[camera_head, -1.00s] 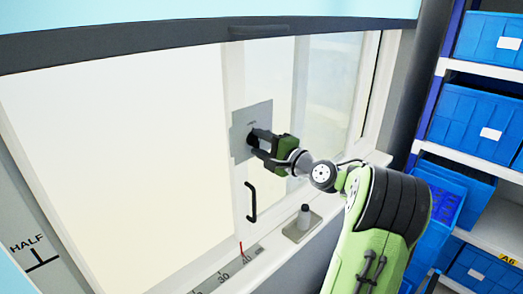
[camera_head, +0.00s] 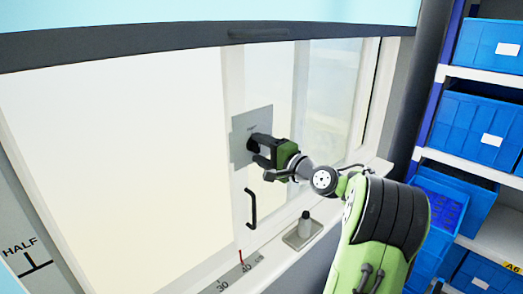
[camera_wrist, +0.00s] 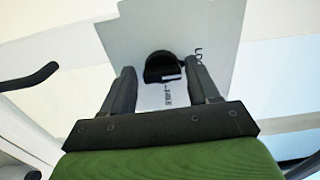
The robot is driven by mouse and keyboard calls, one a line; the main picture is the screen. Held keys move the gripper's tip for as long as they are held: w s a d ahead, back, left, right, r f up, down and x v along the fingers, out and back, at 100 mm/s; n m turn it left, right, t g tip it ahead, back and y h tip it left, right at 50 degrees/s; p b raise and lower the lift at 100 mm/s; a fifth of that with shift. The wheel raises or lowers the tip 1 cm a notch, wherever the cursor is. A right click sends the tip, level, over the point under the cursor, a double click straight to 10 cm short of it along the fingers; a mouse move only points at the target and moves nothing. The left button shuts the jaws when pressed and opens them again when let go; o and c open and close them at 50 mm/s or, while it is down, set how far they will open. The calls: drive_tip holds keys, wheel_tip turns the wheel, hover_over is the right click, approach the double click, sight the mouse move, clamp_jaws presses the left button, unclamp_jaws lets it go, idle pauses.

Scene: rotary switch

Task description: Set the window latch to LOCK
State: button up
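The latch is a dark knob (camera_wrist: 163,66) on a grey plate (camera_head: 240,150) fixed to the white window frame. In the wrist view, lettering that seems to start "LO" is to the right of the knob, and another word, apparently "FREE", is below it. My gripper (camera_wrist: 160,78) has its two dark fingers apart, one on each side of the knob. A narrow gap shows at the left finger; contact at the right finger is unclear. In the head view my gripper (camera_head: 257,150) is up at the plate and hides most of the knob.
A black pull handle (camera_head: 251,208) is on the frame below the plate. A small grey bottle (camera_head: 305,220) stands in a tray on the sill. A scale strip (camera_head: 235,277) runs along the sill. Shelves with blue bins (camera_head: 480,122) are at the right.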

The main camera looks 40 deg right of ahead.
drive_tip(key=shift+o, duration=0.8)
drive_tip(key=s+b, duration=0.1)
drive_tip(key=s, duration=1.4)
drive_tip(key=shift+s+d, duration=0.2)
drive_tip(key=shift+s, duration=0.2)
